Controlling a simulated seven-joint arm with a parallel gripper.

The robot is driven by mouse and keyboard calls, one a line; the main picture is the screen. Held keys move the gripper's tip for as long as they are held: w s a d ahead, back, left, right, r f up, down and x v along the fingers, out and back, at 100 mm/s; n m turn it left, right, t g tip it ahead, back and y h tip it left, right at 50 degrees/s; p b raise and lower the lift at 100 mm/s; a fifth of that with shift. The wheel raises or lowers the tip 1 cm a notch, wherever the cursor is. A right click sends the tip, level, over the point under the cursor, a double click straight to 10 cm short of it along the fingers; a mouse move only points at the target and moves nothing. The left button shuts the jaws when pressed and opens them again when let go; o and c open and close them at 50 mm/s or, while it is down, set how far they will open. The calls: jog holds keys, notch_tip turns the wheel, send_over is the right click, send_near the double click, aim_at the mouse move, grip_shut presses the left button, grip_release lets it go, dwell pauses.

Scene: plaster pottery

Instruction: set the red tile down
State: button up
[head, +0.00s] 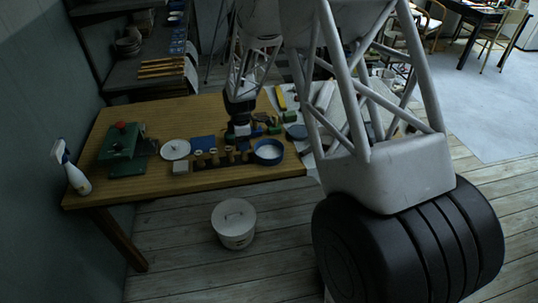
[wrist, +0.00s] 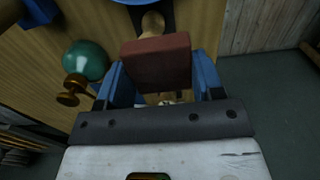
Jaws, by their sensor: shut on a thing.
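The red tile (wrist: 157,62) is a dull red block in the wrist view, between the two blue fingers of my gripper (wrist: 160,80). My gripper is shut on it. In the head view my gripper (head: 240,130) is over the wooden table (head: 125,108), behind a row of small knobbed pieces. I cannot pick out the tile there. The wrist view does not show clearly whether the tile touches anything below.
A green rounded thing with a brass knob (wrist: 85,62) is left of the tile. A blue bowl (head: 268,152) stands near the table's front edge. A white disc (head: 175,149), a green press (head: 122,145) and a spray bottle (head: 72,170) stand left.

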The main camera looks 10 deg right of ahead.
jog(key=s+d+f, duration=0.2)
jog(key=s+d, duration=0.8)
jog(key=s, duration=0.5)
jog(key=shift+s+d, duration=0.2)
jog(key=shift+s, duration=0.1)
jog(key=shift+w, duration=0.15)
send_over(269, 154)
jog(key=shift+f, duration=0.65)
jog(key=shift+f, duration=0.1)
jog(key=shift+f, duration=1.65)
jog(key=shift+f, duration=0.1)
